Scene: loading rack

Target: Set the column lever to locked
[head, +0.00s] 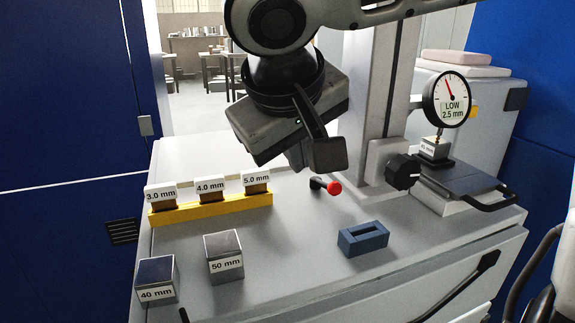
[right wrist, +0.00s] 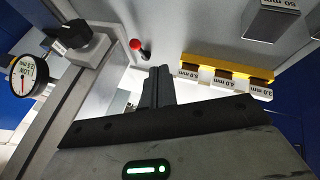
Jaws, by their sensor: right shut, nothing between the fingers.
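The column lever is a short black lever with a red knob (head: 334,188). It sticks out near the foot of the grey column (head: 383,95), and its knob points to the right in the head view. The lever (right wrist: 137,46) also shows in the right wrist view, just beyond the fingertips and to their left. My right gripper (head: 295,160) is above and left of the lever, apart from it. Its fingers (right wrist: 160,70) are together and empty. No lock marking is readable. My left gripper is out of view.
A black knob (head: 402,171) is on the column's side. A dial gauge (head: 449,100) reads "LOW 2.5 mm". A yellow rack (head: 210,209) holds labelled gauges. Metal blocks (head: 223,246) (head: 155,272) and a blue slotted block (head: 363,239) stand on the grey top.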

